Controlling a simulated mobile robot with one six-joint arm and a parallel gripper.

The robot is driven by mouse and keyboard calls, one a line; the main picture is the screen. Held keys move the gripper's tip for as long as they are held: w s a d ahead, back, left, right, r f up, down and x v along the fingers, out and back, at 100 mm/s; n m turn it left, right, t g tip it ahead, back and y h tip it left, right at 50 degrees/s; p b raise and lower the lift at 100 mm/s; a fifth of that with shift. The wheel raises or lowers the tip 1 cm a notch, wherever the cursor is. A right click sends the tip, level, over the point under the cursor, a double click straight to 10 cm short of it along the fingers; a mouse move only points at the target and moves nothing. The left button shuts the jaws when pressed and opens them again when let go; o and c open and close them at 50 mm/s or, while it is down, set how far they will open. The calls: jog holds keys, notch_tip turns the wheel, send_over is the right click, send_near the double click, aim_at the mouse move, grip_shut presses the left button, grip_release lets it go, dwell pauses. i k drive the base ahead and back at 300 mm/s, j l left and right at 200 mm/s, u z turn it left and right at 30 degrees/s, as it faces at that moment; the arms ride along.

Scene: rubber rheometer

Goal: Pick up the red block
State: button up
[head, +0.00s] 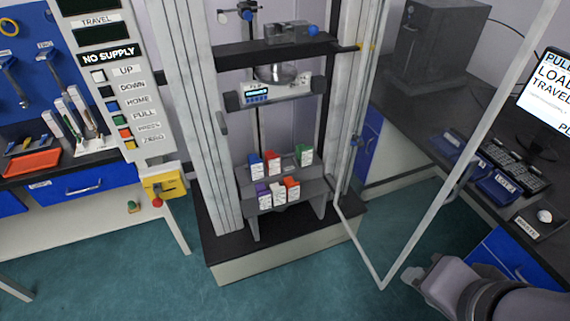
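A red block (271,163) with a white label sits in the back row of a grey stepped stand inside the tall test frame. It is between a blue block (255,164) and a green block (304,154), closer to the blue one. The front row holds a purple block (263,195), a mostly white one (278,194) and an orange-red one (291,188). My gripper (413,277) is at the lower right, outside the frame and well apart from the blocks. Its fingers are too small and turned away to tell whether they are open.
An open clear door with a pale metal edge (437,203) stands between my gripper and the stand (317,189). A crosshead with a digital unit (258,95) hangs above the blocks. A yellow switch box (163,181) is at left. A desk with a keyboard (513,162) is at right.

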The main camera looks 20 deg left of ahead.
aim_at(273, 165)
jog(key=i+j, duration=0.1)
jog(key=j, duration=0.45)
jog(key=i+j, duration=0.1)
jog(key=j, duration=0.45)
jog(key=i+j, duration=0.1)
jog(key=j, duration=0.45)
jog(key=i+j, duration=0.15)
jog(key=j, duration=0.4)
jog(key=i+j, duration=0.1)
jog(key=j, duration=0.45)
jog(key=i+j, duration=0.1)
jog(key=j, duration=0.45)
